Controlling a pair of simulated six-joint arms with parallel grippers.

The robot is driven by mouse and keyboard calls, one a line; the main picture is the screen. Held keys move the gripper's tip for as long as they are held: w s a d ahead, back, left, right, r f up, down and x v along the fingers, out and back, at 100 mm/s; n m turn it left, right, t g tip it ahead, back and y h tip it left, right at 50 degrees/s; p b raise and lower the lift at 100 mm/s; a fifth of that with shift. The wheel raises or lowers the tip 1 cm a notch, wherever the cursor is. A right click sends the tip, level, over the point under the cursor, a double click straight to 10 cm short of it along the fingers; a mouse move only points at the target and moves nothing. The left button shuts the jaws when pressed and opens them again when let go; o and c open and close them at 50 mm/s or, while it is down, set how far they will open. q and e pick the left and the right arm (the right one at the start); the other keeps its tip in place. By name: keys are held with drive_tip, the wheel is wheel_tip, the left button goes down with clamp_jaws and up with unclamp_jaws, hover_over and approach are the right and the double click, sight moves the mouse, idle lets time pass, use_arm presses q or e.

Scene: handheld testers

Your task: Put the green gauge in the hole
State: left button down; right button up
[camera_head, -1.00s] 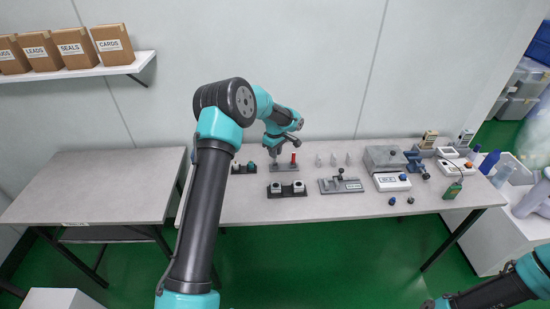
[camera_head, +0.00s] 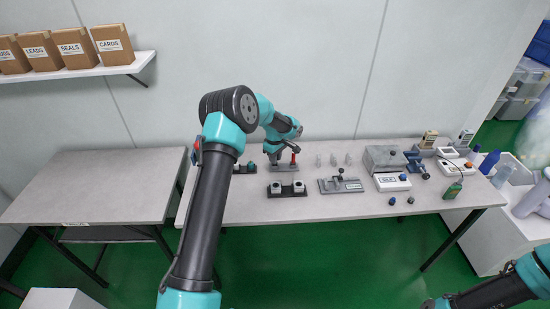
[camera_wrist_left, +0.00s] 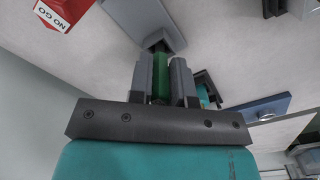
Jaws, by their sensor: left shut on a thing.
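My left gripper (camera_wrist_left: 160,80) is shut on the green gauge (camera_wrist_left: 160,74), which shows as a green bar between the two fingers in the left wrist view. The gauge's far end meets a dark spot on a grey block (camera_wrist_left: 118,12). I cannot tell whether it is inside a hole there. In the head view my left gripper (camera_head: 273,157) is low over a grey stand (camera_head: 285,168) at the back of the bench, and the green gauge is too small to make out. My right gripper is not in view; only its arm shows at the lower right.
A red piece (camera_head: 294,159) stands by the left gripper; a red "NO GO" marking (camera_wrist_left: 62,14) shows in the wrist view. A clamp fixture (camera_head: 340,185) stands to the right. The left table (camera_head: 95,185) is bare.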

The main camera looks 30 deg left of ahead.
use_arm(q)
drive_tip(key=shift+f, duration=0.15)
drive_tip(key=c, duration=1.1)
unclamp_jaws()
drive_tip(key=shift+o, duration=0.2)
wheel_tip(320, 180, up, 12)
drive_tip(key=shift+r, duration=0.2)
